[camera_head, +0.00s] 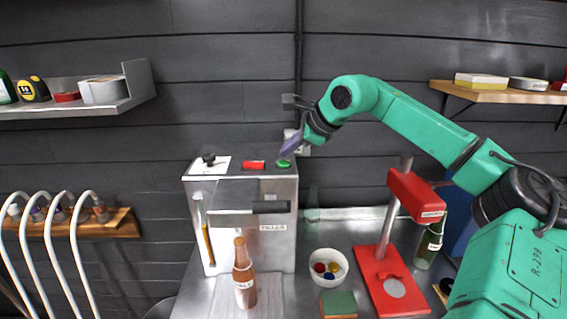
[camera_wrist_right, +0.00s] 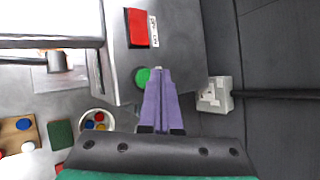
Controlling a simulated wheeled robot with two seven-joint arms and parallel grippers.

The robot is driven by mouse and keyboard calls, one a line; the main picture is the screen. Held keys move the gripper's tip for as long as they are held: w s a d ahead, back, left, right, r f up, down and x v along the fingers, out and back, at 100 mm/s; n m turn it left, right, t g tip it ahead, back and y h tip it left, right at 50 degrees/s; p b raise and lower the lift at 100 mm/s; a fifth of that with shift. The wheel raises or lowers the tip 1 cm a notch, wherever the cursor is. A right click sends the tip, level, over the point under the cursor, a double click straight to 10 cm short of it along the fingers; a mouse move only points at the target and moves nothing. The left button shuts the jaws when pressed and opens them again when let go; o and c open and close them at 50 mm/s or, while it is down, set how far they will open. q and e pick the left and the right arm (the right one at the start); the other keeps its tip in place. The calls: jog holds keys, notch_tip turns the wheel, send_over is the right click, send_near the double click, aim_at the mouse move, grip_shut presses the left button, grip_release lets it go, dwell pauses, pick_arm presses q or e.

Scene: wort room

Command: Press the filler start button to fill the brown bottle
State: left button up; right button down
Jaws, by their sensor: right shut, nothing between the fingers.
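The filler (camera_head: 240,215) is a steel box on the metal bench with a red button (camera_head: 253,165) and a green button (camera_head: 283,164) on its sloped top. The brown bottle (camera_head: 243,275) stands upright at the filler's front, under its spout housing. My right gripper (camera_head: 288,150) is shut and empty, its purple fingers just above the green button. In the right wrist view the fingertips (camera_wrist_right: 158,72) lie beside the green button (camera_wrist_right: 142,77), with the red button (camera_wrist_right: 139,28) farther off. I cannot tell whether the tips touch the button. My left gripper is not in view.
A white bowl of coloured caps (camera_head: 328,266) and a green block (camera_head: 338,303) are right of the filler. A red capper stand (camera_head: 390,285) and a green bottle (camera_head: 428,245) stand farther right. A wall socket (camera_wrist_right: 215,95) is behind the filler.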

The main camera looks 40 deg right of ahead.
aim_at(288, 163)
jog(key=shift+f+b, duration=0.35)
jog(key=shift+f, duration=0.05)
jog(key=shift+f+b, duration=0.4)
dwell(0.5)
dwell(0.4)
jog(key=shift+r+p, duration=0.8)
jog(key=shift+p, duration=0.05)
notch_tip(288, 163, up, 5)
jog(key=p, duration=0.5)
jog(key=shift+r, duration=0.15)
